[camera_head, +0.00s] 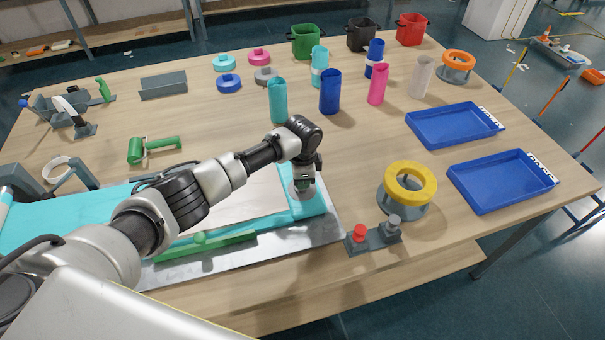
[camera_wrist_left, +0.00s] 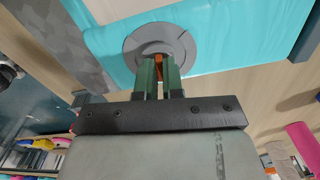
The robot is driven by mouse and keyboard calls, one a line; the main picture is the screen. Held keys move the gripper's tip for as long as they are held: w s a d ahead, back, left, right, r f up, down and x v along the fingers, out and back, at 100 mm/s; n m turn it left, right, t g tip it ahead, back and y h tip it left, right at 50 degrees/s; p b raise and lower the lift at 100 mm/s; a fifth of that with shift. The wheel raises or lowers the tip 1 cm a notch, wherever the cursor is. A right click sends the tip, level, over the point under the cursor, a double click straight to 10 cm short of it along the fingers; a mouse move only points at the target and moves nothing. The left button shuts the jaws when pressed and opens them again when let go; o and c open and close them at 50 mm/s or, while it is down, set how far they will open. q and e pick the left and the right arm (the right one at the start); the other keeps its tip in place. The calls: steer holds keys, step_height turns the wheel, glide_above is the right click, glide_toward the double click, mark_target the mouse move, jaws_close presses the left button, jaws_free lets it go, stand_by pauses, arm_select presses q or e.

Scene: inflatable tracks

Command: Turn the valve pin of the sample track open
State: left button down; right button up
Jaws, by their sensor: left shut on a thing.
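The sample track (camera_head: 307,203) is a flat turquoise strip lying on a silver plate at the front left of the table. A round grey valve (camera_wrist_left: 160,45) sits on the turquoise sheet in the left wrist view. An orange-brown pin (camera_wrist_left: 158,66) shows at its middle. My left gripper (camera_head: 304,186) points down over the track's right end. Its green fingers (camera_wrist_left: 158,72) are shut on the pin at the valve's centre. The fingers partly hide the pin, so its turn angle is hard to read. My right gripper is not in view.
A yellow ring on a grey stand (camera_head: 409,182) and a grey block with a red knob (camera_head: 360,234) stand to the right of the track. A green bar (camera_head: 205,245) lies along its front. Blue trays (camera_head: 455,124) lie at the right. Coloured cylinders (camera_head: 330,92) stand behind.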

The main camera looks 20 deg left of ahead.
arm_select(q)
steer(key=shift+n+p, duration=0.5)
steer(key=shift+n, duration=0.5)
steer(key=c, duration=1.3)
jaws_free()
steer(key=shift+a, duration=0.1)
steer(key=shift+o, duration=0.2)
steer(key=shift+r, duration=0.15)
step_height(320, 180, up, 11)
steer(key=b, duration=0.1)
steer(key=shift+f+b, duration=0.2)
steer(key=shift+b, duration=0.1)
